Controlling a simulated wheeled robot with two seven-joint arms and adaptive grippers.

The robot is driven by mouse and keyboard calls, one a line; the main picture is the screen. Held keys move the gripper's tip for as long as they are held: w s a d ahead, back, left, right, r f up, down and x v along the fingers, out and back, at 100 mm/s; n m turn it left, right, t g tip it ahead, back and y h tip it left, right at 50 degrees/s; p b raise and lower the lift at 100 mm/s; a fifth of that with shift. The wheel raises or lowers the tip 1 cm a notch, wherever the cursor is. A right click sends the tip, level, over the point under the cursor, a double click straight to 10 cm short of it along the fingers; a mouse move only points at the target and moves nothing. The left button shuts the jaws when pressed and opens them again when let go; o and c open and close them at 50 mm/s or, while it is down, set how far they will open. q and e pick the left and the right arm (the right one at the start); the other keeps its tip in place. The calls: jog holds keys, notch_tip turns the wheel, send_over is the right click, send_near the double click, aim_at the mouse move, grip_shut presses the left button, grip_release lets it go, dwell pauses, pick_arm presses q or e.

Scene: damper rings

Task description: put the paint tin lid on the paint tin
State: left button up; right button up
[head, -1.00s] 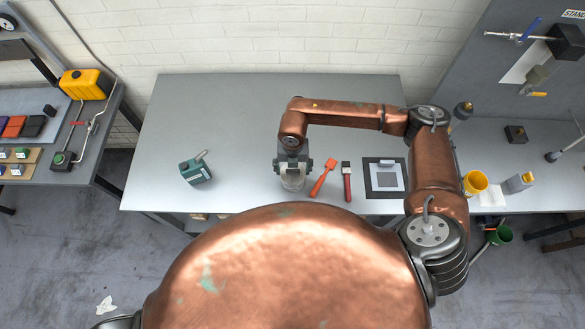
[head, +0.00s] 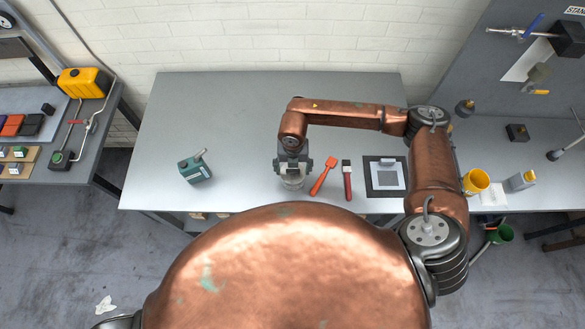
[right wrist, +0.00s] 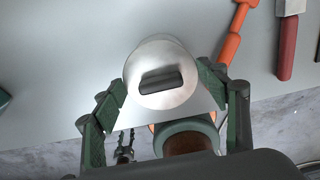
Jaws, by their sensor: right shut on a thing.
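The paint tin (head: 292,183) is a pale, round tin near the front edge of the grey table, partly hidden under my right gripper (head: 292,172). In the right wrist view the paint tin lid (right wrist: 180,95) is a silvery disc with a dark raised grip across its middle. The fingers of my right gripper (right wrist: 163,88) are on either side of the disc and shut on it. A pale rim shows just behind the disc. The lid is over the tin; I cannot tell whether it is seated or held slightly above.
The back of the table (head: 230,110) is clear.

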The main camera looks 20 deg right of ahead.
jog(key=shift+f, duration=0.1)
jog(key=o, duration=1.2)
notch_tip(320, 180, up, 12)
jog(key=shift+r, duration=0.1)
jog(key=shift+a, duration=0.1)
dwell(0.5)
